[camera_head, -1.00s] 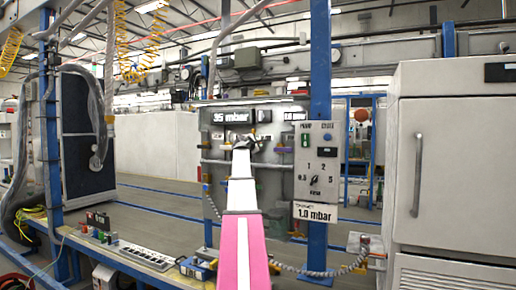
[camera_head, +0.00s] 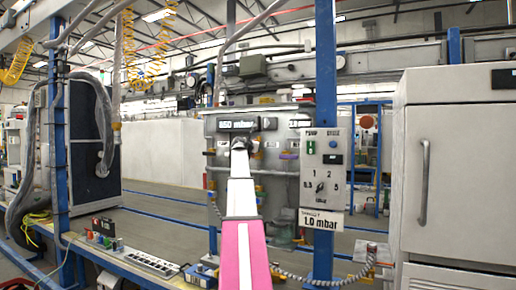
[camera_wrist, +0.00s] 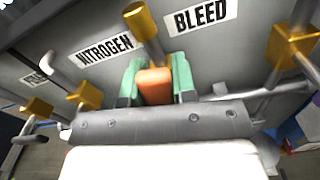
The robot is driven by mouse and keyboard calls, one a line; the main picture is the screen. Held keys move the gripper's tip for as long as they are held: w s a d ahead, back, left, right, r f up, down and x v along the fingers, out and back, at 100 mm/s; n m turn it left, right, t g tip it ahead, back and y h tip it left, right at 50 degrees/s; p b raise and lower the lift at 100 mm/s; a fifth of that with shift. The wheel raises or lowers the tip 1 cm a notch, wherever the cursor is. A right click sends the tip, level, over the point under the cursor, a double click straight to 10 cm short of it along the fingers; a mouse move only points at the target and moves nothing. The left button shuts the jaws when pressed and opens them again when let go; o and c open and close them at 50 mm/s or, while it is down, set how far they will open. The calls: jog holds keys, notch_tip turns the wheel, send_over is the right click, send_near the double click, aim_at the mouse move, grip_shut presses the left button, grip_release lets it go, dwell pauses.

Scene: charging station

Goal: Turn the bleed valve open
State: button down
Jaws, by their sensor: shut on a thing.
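In the wrist view my gripper (camera_wrist: 156,82) has green fingers on both sides of an orange handle (camera_wrist: 154,86) and is shut on it. The handle sits just below a gold valve body (camera_wrist: 146,22). A BLEED label (camera_wrist: 200,14) is to its upper right and a NITROGEN label (camera_wrist: 104,43) to its left; which label belongs to this valve I cannot tell for sure. In the head view my gripper (camera_head: 240,143) is at the grey valve panel (camera_head: 277,180), under its display (camera_head: 236,125); my arm hides the handle there.
Other gold valves stand close by, at right (camera_wrist: 291,46) and at left (camera_wrist: 83,95), with pipes between them. A pump control box (camera_head: 323,165) on a blue post and a big grey cabinet (camera_head: 455,165) are to the right. A bench with a power strip (camera_head: 152,263) is at lower left.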

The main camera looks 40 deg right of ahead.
jog(key=shift+w+a+n, duration=0.25)
jog(key=shift+w+n, duration=0.15)
jog(key=shift+n, duration=0.6)
jog(key=c, duration=0.9)
grip_release()
jog(key=v, duration=1.1)
jog(key=shift+d, duration=0.1)
